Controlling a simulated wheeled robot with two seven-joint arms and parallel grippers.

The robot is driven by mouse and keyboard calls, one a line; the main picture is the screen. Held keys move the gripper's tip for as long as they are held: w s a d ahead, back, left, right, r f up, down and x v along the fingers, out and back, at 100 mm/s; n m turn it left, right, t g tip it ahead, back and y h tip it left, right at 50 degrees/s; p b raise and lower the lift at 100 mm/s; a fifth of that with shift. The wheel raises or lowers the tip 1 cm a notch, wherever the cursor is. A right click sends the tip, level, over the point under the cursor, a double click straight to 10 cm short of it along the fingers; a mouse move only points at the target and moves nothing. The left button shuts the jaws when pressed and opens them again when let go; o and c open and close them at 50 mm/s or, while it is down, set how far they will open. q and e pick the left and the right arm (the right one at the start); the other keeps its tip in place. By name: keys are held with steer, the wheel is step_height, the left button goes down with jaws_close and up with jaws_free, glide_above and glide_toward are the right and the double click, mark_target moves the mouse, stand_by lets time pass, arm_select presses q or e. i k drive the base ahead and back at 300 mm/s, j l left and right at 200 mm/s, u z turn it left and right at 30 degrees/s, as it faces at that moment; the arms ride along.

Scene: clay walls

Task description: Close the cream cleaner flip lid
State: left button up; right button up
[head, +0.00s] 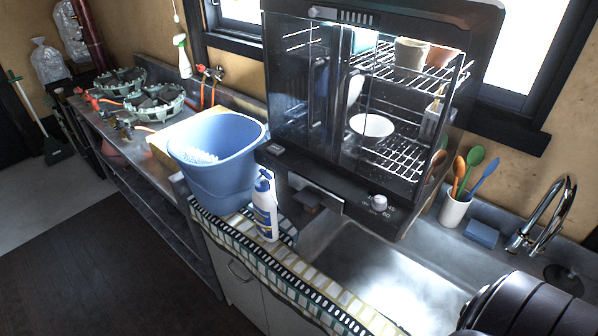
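The cream cleaner (265,211) is a white bottle with a blue label. It stands upright near the counter's front edge, on the patterned cloth, just right of the blue bucket. Its blue-and-white top (264,178) shows in the head view, but it is too small to tell how far the flip lid is open.
A blue bucket (218,160) stands close on the bottle's left. A dark dish cabinet (350,190) rises behind it. The metal sink (375,283) is to the right, with a utensil cup (453,210) and a tap (545,215) beyond. Open floor lies in front.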

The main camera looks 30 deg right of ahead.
mark_target(264, 173)
steer(key=i+j+z, duration=0.1)
steer(key=z, duration=0.3)
steer(key=i+j+z, duration=0.1)
steer(key=z, duration=0.3)
steer(key=i+j+z, duration=0.1)
steer(key=z, duration=0.3)
steer(key=j+z, duration=0.25)
steer(key=z, duration=0.15)
steer(key=j+z, duration=0.2)
steer(key=z, duration=0.25)
steer(key=i, duration=0.05)
